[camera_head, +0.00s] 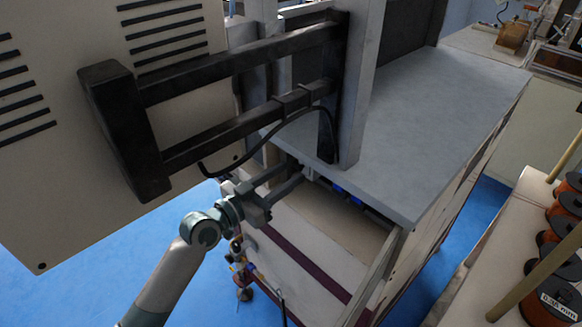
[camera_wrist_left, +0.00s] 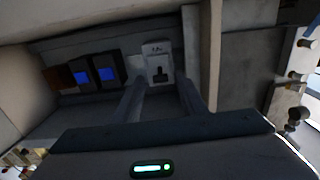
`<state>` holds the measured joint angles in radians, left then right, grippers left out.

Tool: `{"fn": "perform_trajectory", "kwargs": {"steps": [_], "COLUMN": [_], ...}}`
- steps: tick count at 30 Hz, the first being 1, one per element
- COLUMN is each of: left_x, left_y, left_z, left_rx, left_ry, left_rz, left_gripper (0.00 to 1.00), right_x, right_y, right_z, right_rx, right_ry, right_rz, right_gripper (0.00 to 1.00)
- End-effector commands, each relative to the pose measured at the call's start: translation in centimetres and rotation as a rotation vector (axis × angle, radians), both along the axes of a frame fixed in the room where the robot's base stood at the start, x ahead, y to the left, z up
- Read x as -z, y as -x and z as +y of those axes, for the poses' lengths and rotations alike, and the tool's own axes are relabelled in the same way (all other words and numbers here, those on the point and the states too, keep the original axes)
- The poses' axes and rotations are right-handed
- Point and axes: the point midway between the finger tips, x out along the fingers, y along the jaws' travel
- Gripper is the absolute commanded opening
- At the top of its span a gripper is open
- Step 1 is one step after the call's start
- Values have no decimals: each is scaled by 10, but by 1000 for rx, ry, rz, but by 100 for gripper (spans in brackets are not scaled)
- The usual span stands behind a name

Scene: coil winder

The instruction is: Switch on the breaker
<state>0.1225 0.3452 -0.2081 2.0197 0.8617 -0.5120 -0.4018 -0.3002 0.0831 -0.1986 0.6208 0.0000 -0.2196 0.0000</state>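The breaker (camera_wrist_left: 157,52) shows in the left wrist view as a small pale grey unit with a dark toggle, mounted in a recess. I cannot tell for sure which way its toggle is set. My left gripper (camera_head: 288,177) reaches under the overhanging grey top in the head view. In the left wrist view its two fingers are apart with nothing between them, pointing at the breaker, one finger toward each side of its lower part. Whether they touch it is unclear. In the head view the grey top hides the breaker. My right gripper is not in view.
Two dark modules with blue faces (camera_wrist_left: 107,74) sit left of the breaker. The grey top (camera_head: 430,110) overhangs the recess. A black bracket (camera_head: 240,120) with a hanging cable is close above my left arm. Orange wire spools (camera_head: 548,305) stand at the far right.

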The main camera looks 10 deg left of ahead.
Motion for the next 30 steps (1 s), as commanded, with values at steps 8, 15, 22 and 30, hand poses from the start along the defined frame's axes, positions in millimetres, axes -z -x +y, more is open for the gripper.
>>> {"fn": "perform_trajectory", "kwargs": {"steps": [8,15,22,30], "left_x": [0,0,0,-5], "left_y": [-17,-18,-18,-18], "left_z": [-11,-12,-11,-12], "left_rx": [-1,0,-1,0], "left_ry": [0,-1,-1,-12], "left_rz": [0,-1,-1,16], "left_gripper": [38,38,9,10], "right_x": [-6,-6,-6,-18], "right_y": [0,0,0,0], "right_z": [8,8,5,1], "right_rx": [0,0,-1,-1], "right_ry": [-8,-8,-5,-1], "right_rz": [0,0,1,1], "right_gripper": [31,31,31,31]}}
